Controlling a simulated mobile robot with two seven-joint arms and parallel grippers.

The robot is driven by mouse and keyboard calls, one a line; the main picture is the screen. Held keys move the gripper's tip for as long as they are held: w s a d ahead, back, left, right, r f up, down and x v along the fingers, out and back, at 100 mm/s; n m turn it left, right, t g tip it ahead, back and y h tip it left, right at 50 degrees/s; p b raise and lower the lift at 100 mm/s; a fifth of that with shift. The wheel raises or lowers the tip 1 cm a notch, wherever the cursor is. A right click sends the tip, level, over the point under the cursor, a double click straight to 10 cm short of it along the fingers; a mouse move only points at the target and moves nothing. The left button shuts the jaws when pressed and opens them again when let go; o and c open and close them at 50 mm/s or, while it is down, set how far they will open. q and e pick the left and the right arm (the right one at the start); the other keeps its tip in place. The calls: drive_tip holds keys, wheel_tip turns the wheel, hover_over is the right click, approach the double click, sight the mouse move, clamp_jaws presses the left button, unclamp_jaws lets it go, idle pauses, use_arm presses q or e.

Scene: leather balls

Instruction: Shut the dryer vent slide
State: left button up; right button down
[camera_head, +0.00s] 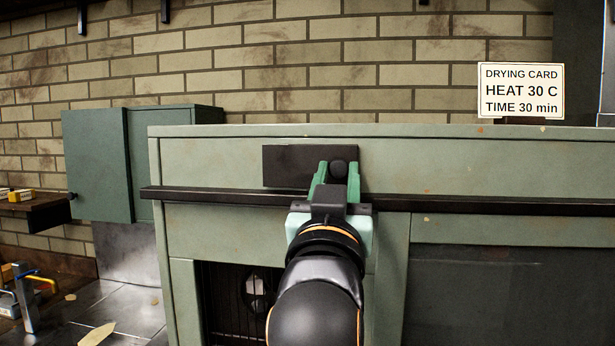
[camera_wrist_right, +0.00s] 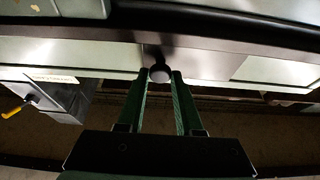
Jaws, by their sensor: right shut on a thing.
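The dryer (camera_head: 220,160) is a pale green cabinet with a dark vent slide plate (camera_head: 285,166) on its upper front. A round dark knob (camera_head: 339,168) sits at the plate's right part. My right gripper (camera_head: 336,175) reaches up to the plate with its green fingers on both sides of the knob, shut on it. In the right wrist view the knob (camera_wrist_right: 159,73) shows between the fingertips of the right gripper (camera_wrist_right: 160,76). Part of the plate is hidden behind the gripper. My left gripper is in neither view.
A black rail (camera_head: 230,197) runs across the dryer front, below the plate and behind my right gripper. A drying card (camera_head: 521,90) stands on top, reading HEAT 30 C, TIME 30 min. A green wall cabinet (camera_head: 98,165) and a dark shelf (camera_head: 35,208) are at the left.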

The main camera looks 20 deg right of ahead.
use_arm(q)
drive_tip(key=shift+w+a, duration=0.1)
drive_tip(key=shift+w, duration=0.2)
use_arm(e)
drive_tip(key=shift+s+d, duration=0.1)
drive_tip(key=c, duration=0.6)
unclamp_jaws()
drive_tip(key=shift+d, duration=0.1)
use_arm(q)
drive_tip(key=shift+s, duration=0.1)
